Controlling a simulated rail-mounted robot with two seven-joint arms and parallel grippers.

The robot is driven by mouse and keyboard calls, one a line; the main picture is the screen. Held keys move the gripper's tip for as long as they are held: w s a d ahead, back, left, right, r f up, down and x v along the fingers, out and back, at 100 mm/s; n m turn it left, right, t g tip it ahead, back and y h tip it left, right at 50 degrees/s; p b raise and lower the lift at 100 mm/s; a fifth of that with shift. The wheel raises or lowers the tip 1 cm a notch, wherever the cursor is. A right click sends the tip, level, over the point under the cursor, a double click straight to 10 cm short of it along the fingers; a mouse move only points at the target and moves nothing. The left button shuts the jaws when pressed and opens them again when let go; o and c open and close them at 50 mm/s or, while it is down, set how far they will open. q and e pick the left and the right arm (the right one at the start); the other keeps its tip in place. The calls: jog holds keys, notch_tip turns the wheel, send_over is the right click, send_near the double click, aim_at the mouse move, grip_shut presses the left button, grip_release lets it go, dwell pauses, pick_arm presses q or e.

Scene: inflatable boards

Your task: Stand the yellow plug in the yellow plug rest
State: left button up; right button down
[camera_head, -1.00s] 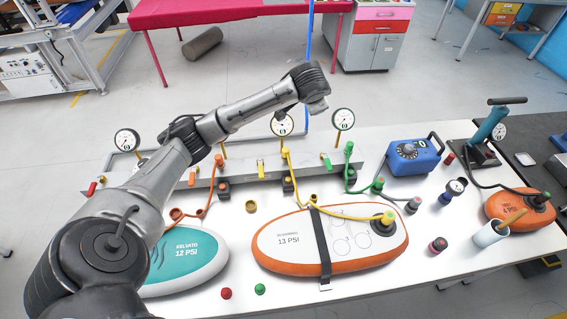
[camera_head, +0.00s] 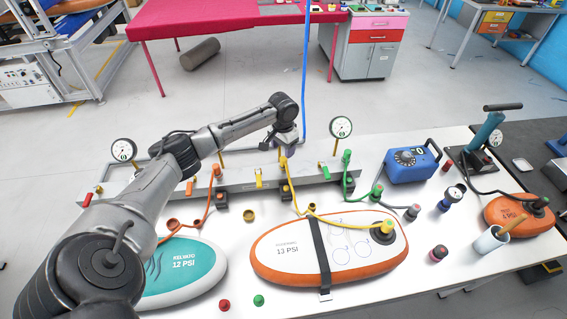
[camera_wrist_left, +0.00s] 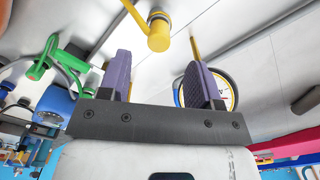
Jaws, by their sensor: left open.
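A yellow hose (camera_head: 327,219) runs from a yellow fitting (camera_head: 284,164) on the grey manifold to the yellow plug (camera_head: 387,226), which sits on the black valve of the orange-rimmed board (camera_head: 270,250). A small yellow cup (camera_head: 249,215), which looks like the yellow plug rest, stands empty on the white table left of that board. My left gripper (camera_head: 283,146) is open and empty over the manifold, just above the yellow fitting. In the left wrist view the yellow fitting (camera_wrist_left: 159,36) shows beyond the open fingers (camera_wrist_left: 158,64), apart from them. My right gripper is not in view.
Gauges (camera_head: 341,127) rise from the manifold (camera_head: 225,183). A green hose (camera_head: 349,178) lies to its right. A blue pump box (camera_head: 412,164), a white cup (camera_head: 490,241) and a teal board (camera_head: 185,267) stand around. Loose red (camera_head: 224,305) and green (camera_head: 258,300) caps lie in front.

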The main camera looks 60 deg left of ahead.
aim_at(284, 160)
pick_arm(q)
jog(key=shift+w+d+f+b, duration=0.1)
jog(key=shift+f+b, duration=0.25)
jog(key=shift+f, duration=3.1)
jog(key=shift+c, duration=0.5)
jog(key=c, duration=0.9)
